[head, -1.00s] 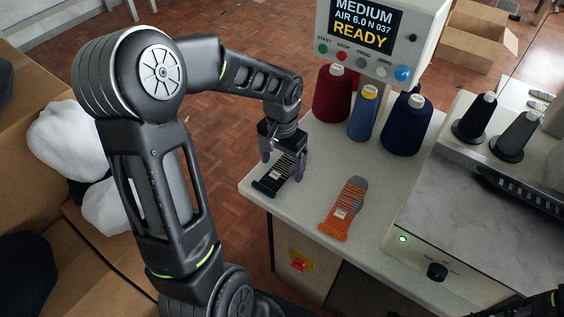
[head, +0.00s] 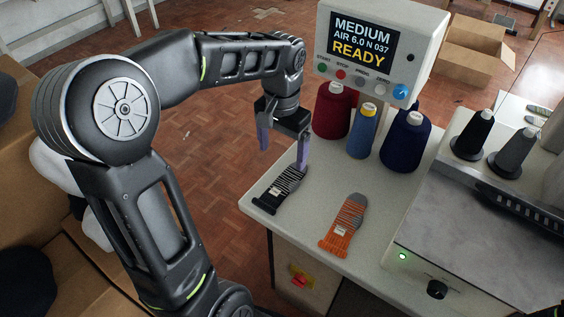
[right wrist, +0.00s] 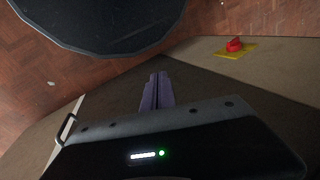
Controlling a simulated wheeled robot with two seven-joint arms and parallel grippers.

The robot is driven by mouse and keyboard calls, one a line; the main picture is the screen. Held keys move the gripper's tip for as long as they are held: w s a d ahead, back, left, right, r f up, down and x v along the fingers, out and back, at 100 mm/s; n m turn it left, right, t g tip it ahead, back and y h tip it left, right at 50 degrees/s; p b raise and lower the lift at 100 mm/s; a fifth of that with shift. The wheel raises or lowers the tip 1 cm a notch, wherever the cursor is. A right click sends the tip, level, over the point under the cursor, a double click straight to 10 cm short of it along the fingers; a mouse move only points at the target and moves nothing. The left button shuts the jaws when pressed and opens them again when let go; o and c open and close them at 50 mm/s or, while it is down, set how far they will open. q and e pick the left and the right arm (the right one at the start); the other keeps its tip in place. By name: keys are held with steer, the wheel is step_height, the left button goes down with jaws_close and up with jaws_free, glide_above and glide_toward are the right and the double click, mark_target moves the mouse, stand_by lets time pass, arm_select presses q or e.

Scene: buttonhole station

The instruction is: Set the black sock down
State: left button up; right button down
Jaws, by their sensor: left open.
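The black sock (head: 277,190), with grey stripes and a pale label, lies flat on the left part of the pale worktop (head: 312,240). My left gripper (head: 284,155) is open and empty above the sock's far end, with its purple fingers wide apart and clear of the sock. My right gripper (right wrist: 157,92) shows in the right wrist view with its two purple fingers together and nothing visible between them.
An orange and grey sock (head: 345,222) lies to the right of the black one. Red (head: 332,110), blue (head: 363,131) and navy (head: 405,141) thread cones stand behind, below a display box (head: 368,45). A machine (head: 480,235) fills the right. A red button (right wrist: 234,44) shows in the right wrist view.

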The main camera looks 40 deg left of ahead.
arm_select(q)
steer(key=shift+r, duration=0.5)
